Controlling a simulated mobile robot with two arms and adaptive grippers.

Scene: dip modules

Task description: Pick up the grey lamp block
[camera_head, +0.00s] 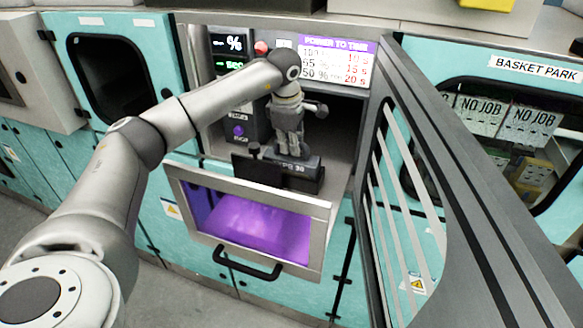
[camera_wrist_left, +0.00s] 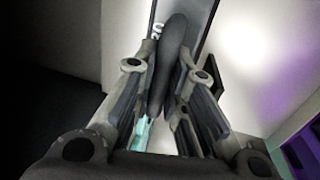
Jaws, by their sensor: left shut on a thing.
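The grey lamp block (camera_head: 306,168) is a dark grey block with pale lettering that ends in "30". It sits in the open machine bay, above the purple-lit drawer. My left gripper (camera_head: 288,150) reaches down onto it from above, and its fingers are closed on the block's upright grip. In the left wrist view, the dark rounded grip of the lamp block (camera_wrist_left: 172,60) stands between the two fingers of the left gripper (camera_wrist_left: 165,95). Part of the lettering shows beyond it. The fingers hide part of the block, and I cannot tell whether it is lifted. My right gripper is not in view.
A drawer with a steel front (camera_head: 322,240) and purple-lit window stands out below the bay. A barred door (camera_head: 460,190) is open on the right, close to the bay. A control panel (camera_head: 238,130) is left of the gripper. A "POWER TO TIME" sign (camera_head: 338,60) is behind.

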